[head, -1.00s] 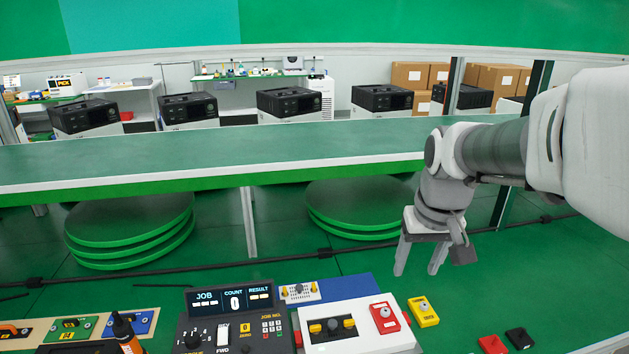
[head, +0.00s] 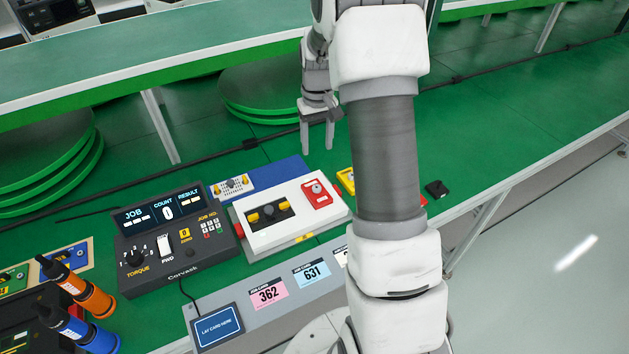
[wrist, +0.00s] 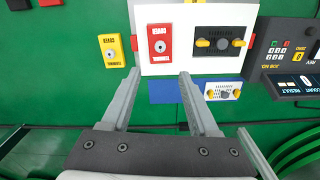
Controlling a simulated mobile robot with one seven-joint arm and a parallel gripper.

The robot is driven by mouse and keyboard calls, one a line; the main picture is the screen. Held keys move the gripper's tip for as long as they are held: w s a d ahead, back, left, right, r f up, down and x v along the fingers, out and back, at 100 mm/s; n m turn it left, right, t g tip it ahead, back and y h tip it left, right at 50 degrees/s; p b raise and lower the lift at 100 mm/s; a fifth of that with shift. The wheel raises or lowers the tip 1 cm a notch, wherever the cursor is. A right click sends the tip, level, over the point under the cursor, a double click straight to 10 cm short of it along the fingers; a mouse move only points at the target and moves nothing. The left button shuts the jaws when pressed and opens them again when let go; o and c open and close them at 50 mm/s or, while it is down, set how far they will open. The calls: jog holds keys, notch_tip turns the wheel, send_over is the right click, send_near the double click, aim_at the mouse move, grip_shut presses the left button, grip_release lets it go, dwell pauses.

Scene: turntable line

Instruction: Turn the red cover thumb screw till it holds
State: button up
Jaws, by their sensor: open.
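The red cover (head: 331,200) lies on the right part of a white panel, with a small grey thumb screw (head: 316,187) on it. In the wrist view the red cover (wrist: 159,59) appears upside down, with its thumb screw (wrist: 160,46) near the middle. My gripper (head: 318,150) points down, open and empty, beyond the panel's far edge. In the wrist view my gripper (wrist: 160,76) has its fingertips apart, one toward each side of the red cover in the picture. It is apart from the cover. How far the screw is turned cannot be told.
A yellow cover (wrist: 112,50) stands beside the white panel (head: 265,240). A black console (head: 180,255) with a display is at the left, orange (head: 90,295) and blue (head: 82,330) tools farther left. A blue mat (head: 290,170) lies behind the panel. My arm hides things at the right.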

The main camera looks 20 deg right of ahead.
aim_at(317, 187)
notch_tip(317, 187, down, 15)
jog(key=shift+r, duration=0.15)
grip_shut()
dwell(0.5)
